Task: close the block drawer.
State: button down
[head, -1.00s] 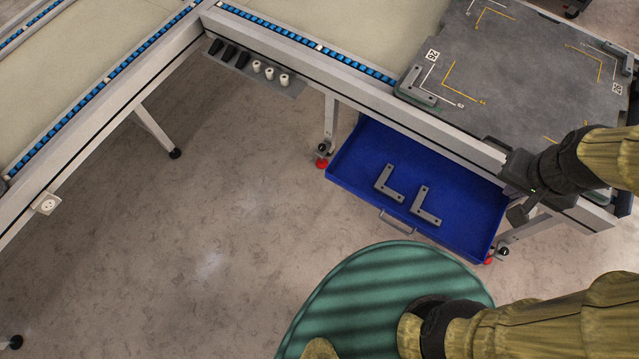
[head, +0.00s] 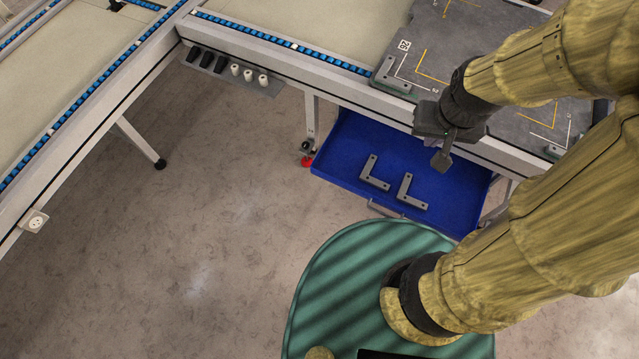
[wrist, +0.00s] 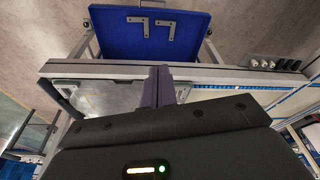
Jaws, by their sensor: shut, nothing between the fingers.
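The blue block drawer (head: 341,150) is pulled out from under the table in the head view. Two grey L-shaped blocks, a left one (head: 372,178) and a right one (head: 407,193), lie in it. Its grey handle (head: 384,210) is on the front edge. My gripper (head: 440,163) is shut and empty, above the drawer's right part near the table's front rail. In the wrist view the closed fingers (wrist: 161,84) point toward the rail, with the drawer (wrist: 110,42) beyond them.
The grey work mat (head: 420,42) with corner markings and a grey L-block (head: 393,75) lies on the table. Conveyor rails (head: 290,45) run along the left. A holder with white and black pieces (head: 233,71) hangs under the rail. The floor (head: 200,200) left of the drawer is clear.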

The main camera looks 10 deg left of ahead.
jog(key=shift+f, duration=0.1)
jog(key=w+a+f+m+t+b, duration=0.2)
jog(key=w+a+f+m+b, duration=0.3)
jog(key=f+b, duration=0.5)
jog(key=w+a+f+m+t+b, duration=0.3)
jog(key=a+f+b, duration=0.4)
jog(key=f, duration=0.6)
jog(key=w+a+f+m+b, duration=0.4)
jog(key=w+a+f+b, duration=0.25)
jog(key=f, duration=0.55)
jog(key=s+a+f+m+t+h+b, duration=0.2)
jog(key=s+f+m+t+b, duration=0.1)
jog(key=f+b, duration=0.4)
jog(key=s+a+f+m+t+h+b, duration=0.1)
jog(key=s+a+f+m+t+b, duration=0.2)
jog(key=f+b, duration=0.5)
jog(key=s+a+f+m+t+h+b, duration=0.2)
jog(key=f+b, duration=0.5)
jog(key=f, duration=0.8)
jog(key=s+a+m+t, duration=0.1)
jog(key=s, duration=0.1)
jog(key=shift+s+m+t+h+b, duration=0.3)
jog(key=shift+s+b, duration=0.1)
jog(key=shift+a+f, duration=0.1)
